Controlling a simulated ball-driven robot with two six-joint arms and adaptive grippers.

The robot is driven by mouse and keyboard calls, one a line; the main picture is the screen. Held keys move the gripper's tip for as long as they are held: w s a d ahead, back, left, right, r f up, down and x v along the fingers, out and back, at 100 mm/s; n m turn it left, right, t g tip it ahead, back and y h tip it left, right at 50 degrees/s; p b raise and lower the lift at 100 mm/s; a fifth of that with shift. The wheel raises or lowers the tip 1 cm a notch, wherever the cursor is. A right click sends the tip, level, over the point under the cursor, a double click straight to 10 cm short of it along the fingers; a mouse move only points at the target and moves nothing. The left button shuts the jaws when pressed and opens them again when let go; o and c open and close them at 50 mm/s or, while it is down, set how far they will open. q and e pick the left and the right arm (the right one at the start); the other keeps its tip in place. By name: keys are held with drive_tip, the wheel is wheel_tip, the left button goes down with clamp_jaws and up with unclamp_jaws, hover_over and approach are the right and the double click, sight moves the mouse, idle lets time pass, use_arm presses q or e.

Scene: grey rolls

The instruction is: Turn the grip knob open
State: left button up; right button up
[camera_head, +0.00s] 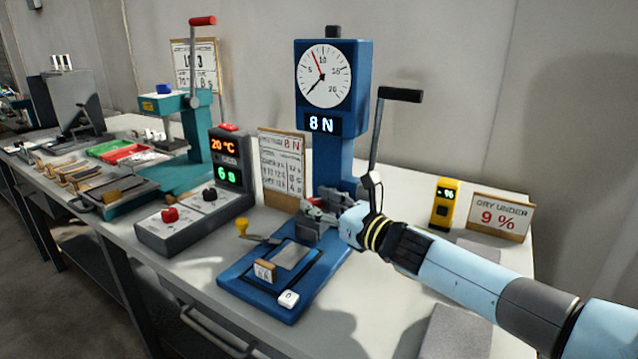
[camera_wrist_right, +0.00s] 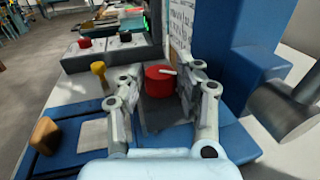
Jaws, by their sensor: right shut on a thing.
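The grip knob (camera_wrist_right: 160,84) is a red round knob with a white pointer line in the right wrist view. It sits on top of a grey clamp block (camera_wrist_right: 162,114) on the blue tester base. My right gripper (camera_head: 322,213) reaches in from the right in the head view, low in front of the blue tester's column. In the right wrist view my right gripper (camera_wrist_right: 167,76) has one finger on each side of the knob and is shut on it. The gripper hides most of the knob in the head view. My left gripper is not in view.
The blue tester (camera_head: 336,152) has a dial and an "8 N" display. Its black-handled lever (camera_head: 378,130) rises beside my right wrist. A yellow meter (camera_head: 445,204) stands to the right.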

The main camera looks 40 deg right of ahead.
drive_tip(key=shift+r+y, duration=0.15)
drive_tip(key=shift+y, duration=0.25)
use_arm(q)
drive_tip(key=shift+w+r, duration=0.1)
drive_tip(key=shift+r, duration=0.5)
use_arm(e)
drive_tip(key=shift+n, duration=0.3)
drive_tip(key=o, duration=1.1)
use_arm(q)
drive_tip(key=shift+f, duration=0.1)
use_arm(e)
drive_tip(key=shift+o, duration=0.2)
drive_tip(key=shift+f, duration=0.2)
